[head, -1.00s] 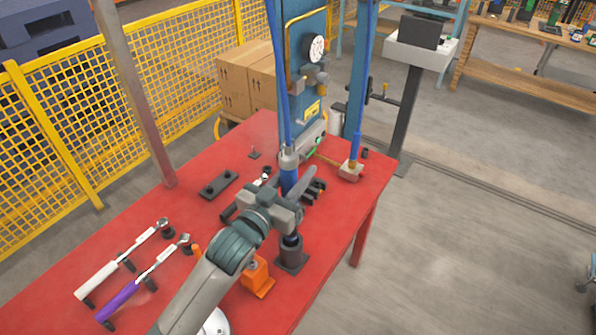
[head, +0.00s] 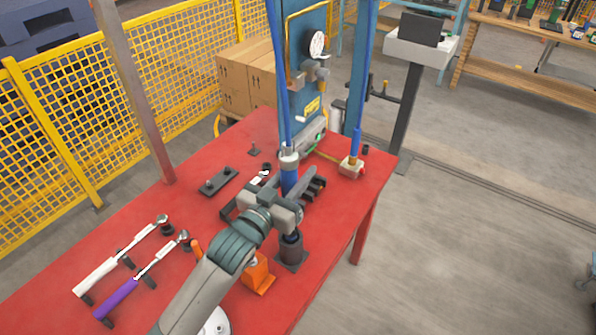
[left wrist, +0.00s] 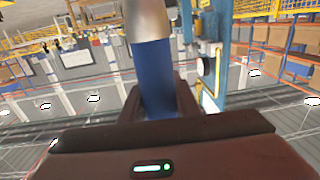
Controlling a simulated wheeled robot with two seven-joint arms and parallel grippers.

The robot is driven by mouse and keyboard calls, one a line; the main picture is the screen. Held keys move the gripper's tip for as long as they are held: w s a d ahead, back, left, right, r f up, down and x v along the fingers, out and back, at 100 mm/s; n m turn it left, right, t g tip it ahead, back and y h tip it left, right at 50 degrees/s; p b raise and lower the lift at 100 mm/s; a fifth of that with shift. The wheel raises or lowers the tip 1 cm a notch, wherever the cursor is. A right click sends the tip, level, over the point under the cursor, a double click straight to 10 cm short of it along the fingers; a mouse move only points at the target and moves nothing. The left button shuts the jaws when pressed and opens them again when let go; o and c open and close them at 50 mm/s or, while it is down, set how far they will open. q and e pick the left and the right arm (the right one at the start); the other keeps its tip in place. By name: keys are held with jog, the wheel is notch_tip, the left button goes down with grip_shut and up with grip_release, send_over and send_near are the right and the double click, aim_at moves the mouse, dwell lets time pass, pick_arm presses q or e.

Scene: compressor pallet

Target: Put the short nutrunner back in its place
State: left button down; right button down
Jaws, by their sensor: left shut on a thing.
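The short nutrunner (head: 289,181) is an upright blue cylinder with a grey top, hanging from a blue hose. My left gripper (head: 291,196) is shut around its body. In the left wrist view the blue body (left wrist: 154,75) stands between the fingers, with its grey metal end above. Directly below it in the head view is a dark cup-shaped holder (head: 291,250) on a square base plate. The tool's lower end meets the holder's mouth in the picture; I cannot tell how deep it sits. My right gripper is not in view.
A second blue tool (head: 356,145) hangs at the back right over a small block. Two torque wrenches, white (head: 95,277) and purple (head: 117,299), lie front left. An orange stand (head: 257,273) is close to my arm. A black plate (head: 219,182) lies left on the red table (head: 190,215).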

pick_arm(q)
jog(key=shift+f+b, duration=0.45)
jog(key=shift+f, duration=0.25)
dwell(0.4)
jog(key=shift+f+b, duration=0.45)
jog(key=shift+f, duration=0.4)
jog(key=shift+f+b, duration=0.55)
jog(key=shift+f, duration=0.35)
dwell(0.7)
jog(key=shift+f+b, duration=1)
jog(key=shift+f, duration=0.65)
dwell(0.7)
jog(key=c, duration=1.3)
grip_release()
jog(key=shift+o, duration=0.2)
jog(key=shift+s+a+f+p, duration=0.15)
jog(key=shift+s+a+p, duration=0.2)
jog(key=shift+s, duration=0.1)
jog(key=p+v, duration=0.4)
jog(key=v, duration=1.2)
jog(key=shift+s+p, duration=0.2)
jog(key=shift+p, duration=0.15)
